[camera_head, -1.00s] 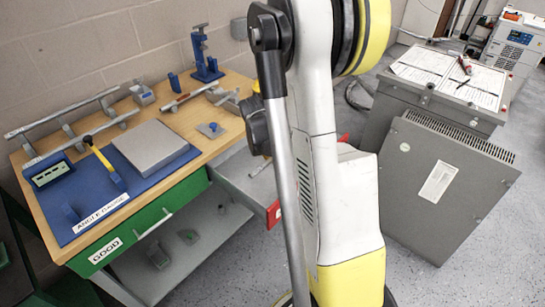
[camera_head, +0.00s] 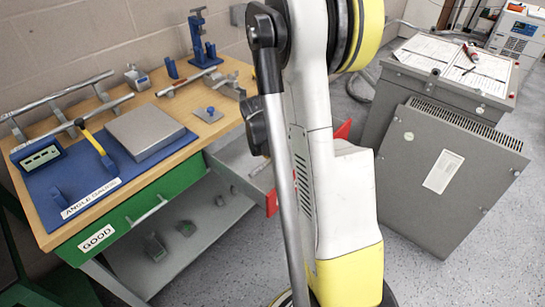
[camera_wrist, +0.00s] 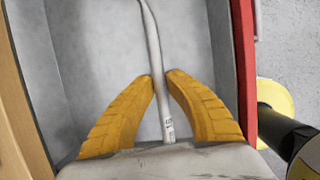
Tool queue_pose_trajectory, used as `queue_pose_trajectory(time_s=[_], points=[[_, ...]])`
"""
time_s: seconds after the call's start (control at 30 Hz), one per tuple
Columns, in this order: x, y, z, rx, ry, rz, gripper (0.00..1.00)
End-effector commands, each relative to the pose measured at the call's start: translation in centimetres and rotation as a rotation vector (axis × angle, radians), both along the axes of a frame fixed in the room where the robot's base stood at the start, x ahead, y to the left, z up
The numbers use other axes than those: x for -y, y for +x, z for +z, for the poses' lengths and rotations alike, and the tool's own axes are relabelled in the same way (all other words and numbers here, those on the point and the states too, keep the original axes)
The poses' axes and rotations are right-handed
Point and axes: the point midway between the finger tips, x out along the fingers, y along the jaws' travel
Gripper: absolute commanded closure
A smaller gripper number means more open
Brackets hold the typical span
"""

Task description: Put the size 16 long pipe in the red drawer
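In the wrist view, a pale, slim pipe (camera_wrist: 154,45) with a bend at its far end runs between the orange fingers of my gripper (camera_wrist: 161,78). Both fingertips lie against its sides, so the gripper looks shut on it. A small printed mark near the palm seems to read 16. Pipe and fingers are over the grey inside of the red drawer (camera_wrist: 243,70); I cannot tell whether the pipe touches the drawer floor. In the head view, the open red drawer (camera_head: 271,203) sticks out of the bench, partly behind my arm.
The wooden workbench (camera_head: 222,132) carries a blue angle gauge board (camera_head: 75,208), pipe racks and a blue vise (camera_head: 202,45). A green drawer (camera_head: 137,213) marked GOOD is shut. A grey transformer cabinet (camera_head: 445,180) stands to the right, with floor between.

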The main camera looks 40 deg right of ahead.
Motion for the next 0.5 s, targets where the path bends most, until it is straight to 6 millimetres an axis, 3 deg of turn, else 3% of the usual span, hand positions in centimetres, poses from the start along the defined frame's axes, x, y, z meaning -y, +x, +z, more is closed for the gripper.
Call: queue_pose_trajectory(time_s=[0.07,0.37,0.5], points=[[0.0,0.0,0.0,0.000,0.000,0.000,0.64],[0.0,0.0,0.1,0.000,0.000,0.000,0.64],[-0.5,-0.1,1.3,0.000,0.000,0.000,0.64]])
